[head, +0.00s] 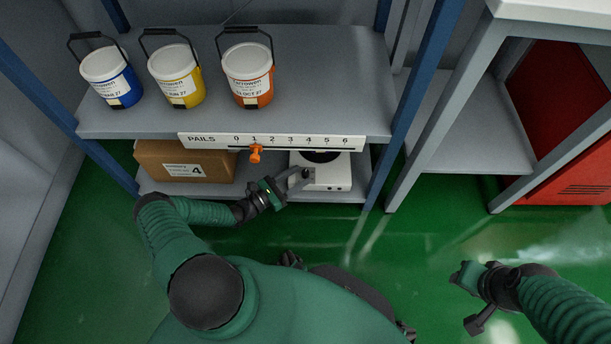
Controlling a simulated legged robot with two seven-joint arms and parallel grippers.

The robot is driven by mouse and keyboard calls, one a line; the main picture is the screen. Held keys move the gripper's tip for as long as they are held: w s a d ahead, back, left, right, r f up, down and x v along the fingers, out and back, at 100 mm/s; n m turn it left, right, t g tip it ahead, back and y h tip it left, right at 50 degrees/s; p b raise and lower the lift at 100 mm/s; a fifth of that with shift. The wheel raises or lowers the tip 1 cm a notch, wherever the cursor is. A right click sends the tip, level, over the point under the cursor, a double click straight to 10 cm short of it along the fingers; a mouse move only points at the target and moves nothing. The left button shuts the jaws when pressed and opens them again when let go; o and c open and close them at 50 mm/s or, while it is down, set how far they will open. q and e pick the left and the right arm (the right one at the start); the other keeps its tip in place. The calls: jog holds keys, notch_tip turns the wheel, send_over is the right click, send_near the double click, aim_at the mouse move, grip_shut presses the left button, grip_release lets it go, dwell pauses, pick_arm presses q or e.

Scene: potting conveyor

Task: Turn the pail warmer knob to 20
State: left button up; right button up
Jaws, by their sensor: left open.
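The pail warmer (336,176) is a white box with a dark round top, on the lower shelf under the scale strip. A small dark knob (305,173) shows on its front at the left. The knob's setting is too small to read. My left gripper (297,179) is open, with its fingers at the knob, one on each side as far as I can see. I cannot tell whether they touch it. My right gripper (463,277) is over the green floor at the right, away from the warmer; its jaw opening is unclear.
A scale strip (272,142) marked PAILS, 0 to 6, has an orange pointer (256,153) near 1. Blue (112,78), yellow (176,76) and orange (249,74) pails stand above. A cardboard box (184,161) sits left of the warmer. Blue posts flank the shelves.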

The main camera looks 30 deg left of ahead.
pick_arm(q)
jog(key=x, duration=0.3)
jog(key=shift+w+b, duration=0.15)
jog(key=shift+b, duration=0.25)
jog(key=shift+c, duration=0.2)
grip_shut()
